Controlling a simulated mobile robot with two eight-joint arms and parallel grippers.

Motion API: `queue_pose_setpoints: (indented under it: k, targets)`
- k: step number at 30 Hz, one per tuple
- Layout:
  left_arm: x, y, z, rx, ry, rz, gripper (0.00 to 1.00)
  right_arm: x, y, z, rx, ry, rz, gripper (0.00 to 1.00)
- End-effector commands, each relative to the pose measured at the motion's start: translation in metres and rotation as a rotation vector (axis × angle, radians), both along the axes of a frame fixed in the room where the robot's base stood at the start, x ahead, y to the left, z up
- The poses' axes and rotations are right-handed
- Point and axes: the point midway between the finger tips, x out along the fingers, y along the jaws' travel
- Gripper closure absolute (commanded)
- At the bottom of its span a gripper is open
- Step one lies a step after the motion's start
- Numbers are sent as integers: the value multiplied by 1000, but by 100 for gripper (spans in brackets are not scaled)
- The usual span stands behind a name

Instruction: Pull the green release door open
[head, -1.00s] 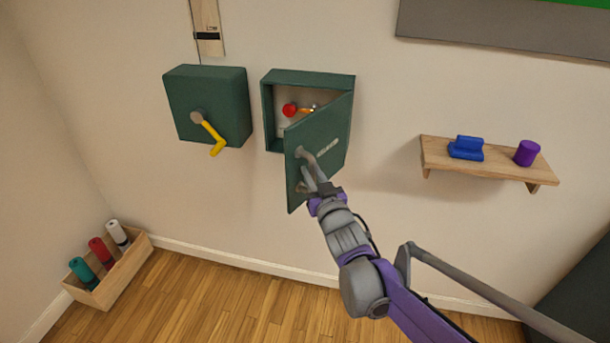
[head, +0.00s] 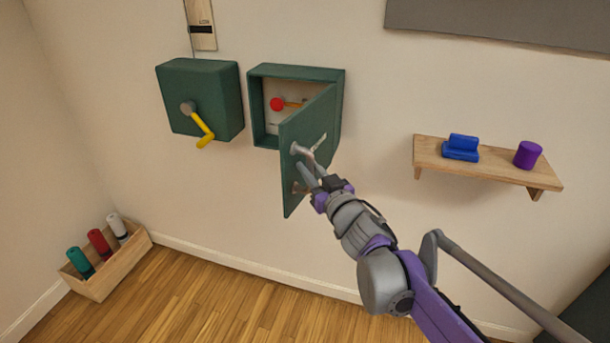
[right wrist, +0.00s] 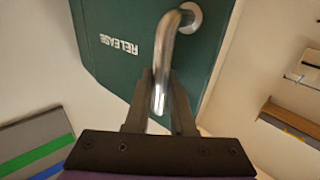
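The green release door (head: 296,135) stands swung out from its green wall box (head: 257,118), hinged on the right side, with the interior showing. Its metal handle (head: 301,150) is on the outer face near the free edge. In the right wrist view the door (right wrist: 115,75) carries the word RELEASE, and the handle (right wrist: 166,48) runs down between my fingers. My right gripper (head: 308,172) has its fingers on both sides of the handle bar, closed against it as far as I can see. My left gripper is not in view.
Inside the box is a red knob (head: 277,104). To the left is a green box (head: 205,95) with a yellow crank (head: 201,128). A wooden shelf (head: 500,173) with blue and purple objects is on the right. A crate (head: 115,268) of cylinders stands on the floor at left.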

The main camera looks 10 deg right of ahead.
Motion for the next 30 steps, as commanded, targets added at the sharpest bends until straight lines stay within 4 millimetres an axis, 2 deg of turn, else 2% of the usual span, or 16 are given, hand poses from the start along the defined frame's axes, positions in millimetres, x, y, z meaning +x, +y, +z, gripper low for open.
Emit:
queue_pose_setpoints:
  k: [1,9,15,24,30]
  targets:
    - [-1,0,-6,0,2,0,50,1,-7,0,0,-1,1,100]
    - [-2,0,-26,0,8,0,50,-5,-25,0,0,-1,76,100]
    - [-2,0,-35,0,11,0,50,-11,-46,-2,-3,9,165,100]
    - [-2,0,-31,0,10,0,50,-19,-92,-3,-11,16,365,100]
    - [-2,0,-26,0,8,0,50,-20,-114,-3,-11,17,469,100]
